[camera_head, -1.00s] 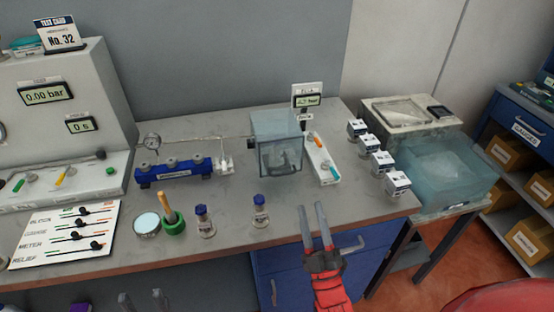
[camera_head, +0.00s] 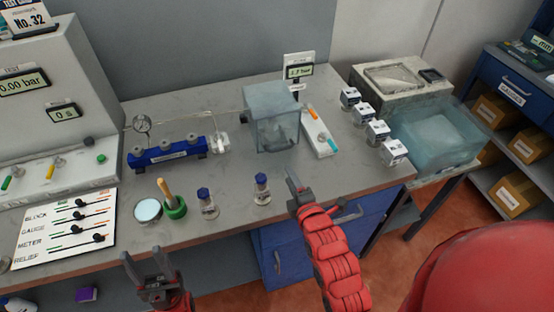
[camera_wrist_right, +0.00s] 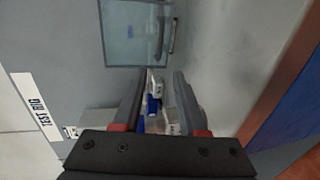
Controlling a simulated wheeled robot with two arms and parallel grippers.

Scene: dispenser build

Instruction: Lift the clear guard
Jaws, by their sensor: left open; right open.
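The clear guard (camera_head: 271,115), a see-through bluish box, stands on the bench with a dark part faintly visible inside. My right gripper (camera_head: 293,182) is in front of the guard, near the bench's front edge, apart from it and empty. In the right wrist view, its open fingers (camera_wrist_right: 157,85) point ahead, and a teal-edged clear pane (camera_wrist_right: 136,36), which looks like the guard, shows beyond them. My left gripper (camera_head: 144,262) is open and empty in front of the bench at the lower left.
Two blue-capped vials (camera_head: 207,203), a green-based brush (camera_head: 172,200) and a round dish (camera_head: 148,210) stand left of my right gripper. A blue valve block (camera_head: 167,152) is left of the guard. A switch strip (camera_head: 318,133) and several small white boxes (camera_head: 378,132) are right.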

